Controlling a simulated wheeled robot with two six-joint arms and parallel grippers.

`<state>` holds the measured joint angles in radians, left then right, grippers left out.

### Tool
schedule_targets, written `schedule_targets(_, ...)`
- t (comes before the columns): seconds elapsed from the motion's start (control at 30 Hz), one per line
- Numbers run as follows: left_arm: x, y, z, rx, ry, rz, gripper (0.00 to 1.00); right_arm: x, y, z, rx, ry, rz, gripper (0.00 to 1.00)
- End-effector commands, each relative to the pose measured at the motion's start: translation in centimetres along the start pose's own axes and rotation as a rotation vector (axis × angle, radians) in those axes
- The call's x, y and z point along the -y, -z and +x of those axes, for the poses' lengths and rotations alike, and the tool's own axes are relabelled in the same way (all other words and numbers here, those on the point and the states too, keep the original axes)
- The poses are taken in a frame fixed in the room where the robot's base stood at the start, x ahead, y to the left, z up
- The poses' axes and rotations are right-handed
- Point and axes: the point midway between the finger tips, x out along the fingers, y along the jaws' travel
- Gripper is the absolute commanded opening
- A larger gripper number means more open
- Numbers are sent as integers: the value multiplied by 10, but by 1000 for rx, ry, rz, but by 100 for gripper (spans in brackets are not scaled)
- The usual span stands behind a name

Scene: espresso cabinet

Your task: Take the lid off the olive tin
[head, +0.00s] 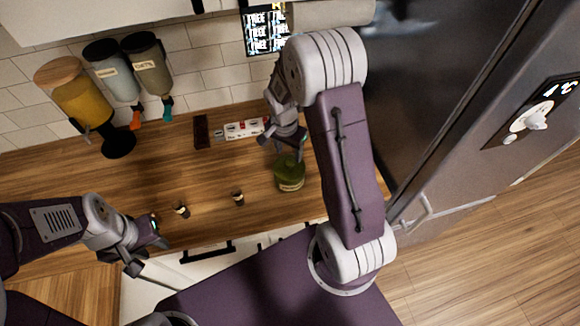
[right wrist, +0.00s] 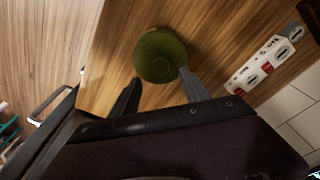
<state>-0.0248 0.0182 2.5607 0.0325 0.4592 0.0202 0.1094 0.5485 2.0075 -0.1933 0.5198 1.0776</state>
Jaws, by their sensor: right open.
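The olive tin (head: 290,176) stands upright on the wooden counter, a green round tin with a pale label. In the right wrist view its round green top (right wrist: 160,54) is seen from above; it looks like the lid in place, though the seam is not visible. My right gripper (head: 289,152) is open and empty over the tin, partly hiding its top in the head view. In the wrist view its two fingers point at the near side of the tin, and contact cannot be told. My left gripper (head: 147,256) is open and empty near the counter's front edge.
A power strip (head: 244,129) and a dark brown block (head: 201,131) lie behind the tin. Two small dark cups (head: 238,198) (head: 182,210) stand left of it. Dispensers (head: 80,92) stand at the back left. The fridge (head: 440,90) is on the right.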

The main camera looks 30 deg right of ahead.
Motion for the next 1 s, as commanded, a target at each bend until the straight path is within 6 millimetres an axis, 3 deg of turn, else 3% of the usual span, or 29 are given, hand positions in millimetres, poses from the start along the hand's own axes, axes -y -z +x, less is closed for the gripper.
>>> schedule_targets(0.13,0,1,-9,0,0,0,36,-4,-4,12,4,-5,-1,54)
schedule_targets(0.33,0,2,-17,-1,0,0,36,-6,-6,47,3,-3,-1,54)
schedule_targets(0.6,0,2,-16,0,0,0,36,-5,-6,52,0,2,-1,54)
schedule_targets(0.8,0,2,-16,0,0,0,36,-5,-6,52,0,2,-1,0)
schedule_targets(1.0,0,2,-16,0,0,0,36,-5,-6,52,0,2,-1,0)
